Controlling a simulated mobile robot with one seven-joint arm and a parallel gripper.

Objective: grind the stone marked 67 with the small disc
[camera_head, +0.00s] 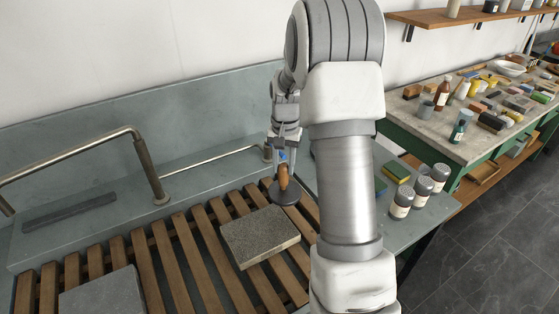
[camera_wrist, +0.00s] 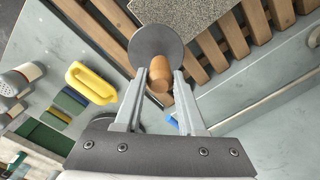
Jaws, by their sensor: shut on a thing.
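My gripper (camera_wrist: 162,92) is shut on the wooden handle (camera_wrist: 159,70) of a dark grey round disc (camera_wrist: 153,41). In the head view the disc (camera_head: 285,193) is at the back right of the slatted rack, just beyond a speckled grey-brown stone (camera_head: 259,236). The stone's corner also shows in the wrist view (camera_wrist: 190,14). A second, smoother grey stone (camera_head: 103,294) lies at the front left of the rack. No number can be read on either stone. I cannot tell whether the disc touches the slats.
The wooden slats (camera_head: 178,251) lie in a grey sink with a metal pipe (camera_head: 148,168) at left. A dark bar (camera_head: 69,210) lies on the left ledge. A cluttered table (camera_head: 472,147) is behind.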

